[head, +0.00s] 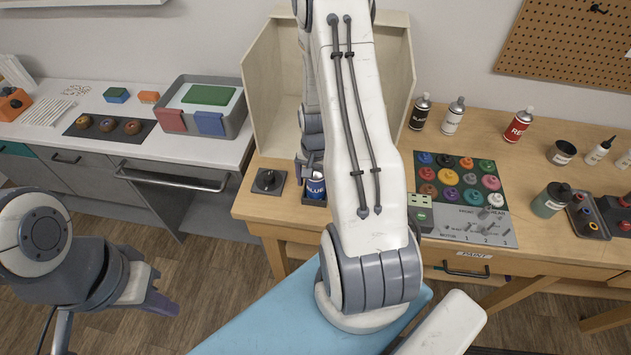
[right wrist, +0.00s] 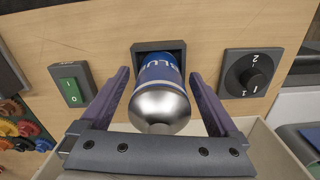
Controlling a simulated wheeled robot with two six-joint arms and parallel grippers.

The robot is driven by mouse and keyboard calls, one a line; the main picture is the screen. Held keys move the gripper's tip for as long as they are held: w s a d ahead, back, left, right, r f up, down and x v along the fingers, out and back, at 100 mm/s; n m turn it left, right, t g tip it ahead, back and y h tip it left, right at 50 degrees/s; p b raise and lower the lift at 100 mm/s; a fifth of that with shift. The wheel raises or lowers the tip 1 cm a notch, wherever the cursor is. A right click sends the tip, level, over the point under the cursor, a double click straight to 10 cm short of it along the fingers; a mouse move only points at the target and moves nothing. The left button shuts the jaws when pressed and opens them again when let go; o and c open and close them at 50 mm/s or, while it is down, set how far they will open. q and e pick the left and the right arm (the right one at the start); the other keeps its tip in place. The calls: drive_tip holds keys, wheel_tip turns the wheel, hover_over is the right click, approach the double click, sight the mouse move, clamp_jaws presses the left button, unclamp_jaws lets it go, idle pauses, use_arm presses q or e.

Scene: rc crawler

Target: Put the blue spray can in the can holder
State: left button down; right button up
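The blue spray can (head: 316,187) stands in the dark square can holder (head: 308,201) on the wooden table, partly hidden by my right arm. In the right wrist view, the can (right wrist: 160,103) shows its silver domed end towards me, with its blue labelled body inside the holder's rim (right wrist: 140,46). My right gripper (right wrist: 160,74) has one purple finger on each side of the can, with a narrow gap showing at both sides; it looks open. My left gripper (head: 160,303) hangs empty over the floor at the lower left; its opening is unclear.
A dial box (head: 268,181) is left of the holder, and a green switch box (head: 420,214) is to its right. A wooden booth (head: 268,60) stands behind. Black (head: 420,112), white (head: 453,117) and red (head: 519,125) cans stand further right, behind a paint-pot panel (head: 495,226).

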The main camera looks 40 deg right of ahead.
drive_tip(key=shift+r, duration=0.5)
wheel_tip(320, 180, up, 11)
drive_tip(key=shift+r+b, duration=0.15)
drive_tip(key=shift+b, duration=1.05)
drive_tip(key=s+a+r+n, duration=0.25)
drive_tip(key=a+n, duration=0.25)
drive_tip(key=a, duration=0.6)
drive_tip(key=s+a+r+n, duration=0.1)
drive_tip(key=a+r+n, duration=0.3)
drive_tip(key=a, duration=0.6)
drive_tip(key=s+a+r+n+y, duration=0.1)
drive_tip(key=s+a+n, duration=0.9)
drive_tip(key=s, duration=0.2)
drive_tip(key=shift+s+r, duration=0.4)
